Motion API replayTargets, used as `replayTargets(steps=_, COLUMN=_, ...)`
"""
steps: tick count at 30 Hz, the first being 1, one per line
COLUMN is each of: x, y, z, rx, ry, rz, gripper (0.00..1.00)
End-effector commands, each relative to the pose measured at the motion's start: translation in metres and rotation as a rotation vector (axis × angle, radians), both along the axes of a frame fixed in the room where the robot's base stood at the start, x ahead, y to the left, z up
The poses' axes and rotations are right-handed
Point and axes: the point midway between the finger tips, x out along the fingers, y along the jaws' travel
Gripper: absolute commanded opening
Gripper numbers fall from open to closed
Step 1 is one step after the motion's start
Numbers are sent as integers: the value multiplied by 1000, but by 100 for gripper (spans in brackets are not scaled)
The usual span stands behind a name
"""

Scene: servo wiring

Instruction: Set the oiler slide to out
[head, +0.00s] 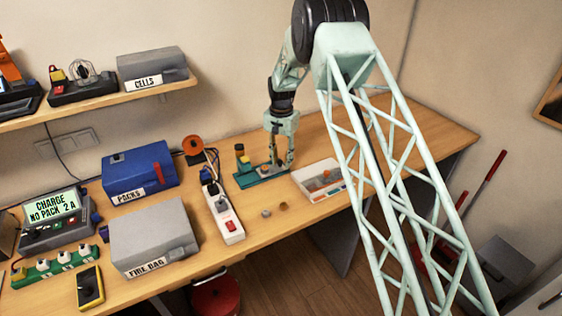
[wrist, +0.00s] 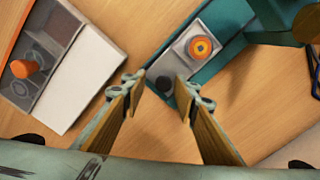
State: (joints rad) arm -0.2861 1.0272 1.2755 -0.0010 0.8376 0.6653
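The oiler appears to be the teal device (head: 262,178) with a dark, yellow-banded upright part at its left end, on the bench. In the wrist view the teal base (wrist: 228,58) carries a grey plate with a pale square block bearing an orange round knob (wrist: 201,47); this may be the slide, but I cannot read any in or out mark. A dark round spot (wrist: 165,84) shows near the plate's lower corner. My gripper (head: 283,163) points down over the device. In the wrist view my gripper (wrist: 158,84) has its fingers apart with nothing between them, just below the plate's corner.
A white tray (head: 301,182) with an orange item lies right of the device. A power strip (head: 232,228), blue PACKS box (head: 140,172) and grey FIRE BAG box (head: 152,236) stand left. Bench is clear at the right.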

Motion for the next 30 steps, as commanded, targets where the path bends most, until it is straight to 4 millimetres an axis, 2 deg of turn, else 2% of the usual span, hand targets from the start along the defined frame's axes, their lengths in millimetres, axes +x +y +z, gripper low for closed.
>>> replayTargets(steps=8, x=-1, y=1, z=1, rx=0, ry=1, rz=1, gripper=28)
replayTargets(steps=14, x=0, y=1, z=9, rx=1, ry=0, rz=1, gripper=28)
replayTargets(steps=20, x=0, y=1, z=28, rx=1, ry=0, rz=1, gripper=28)
replayTargets(steps=30, x=0, y=1, z=78, rx=1, ry=-1, rz=0, gripper=28)
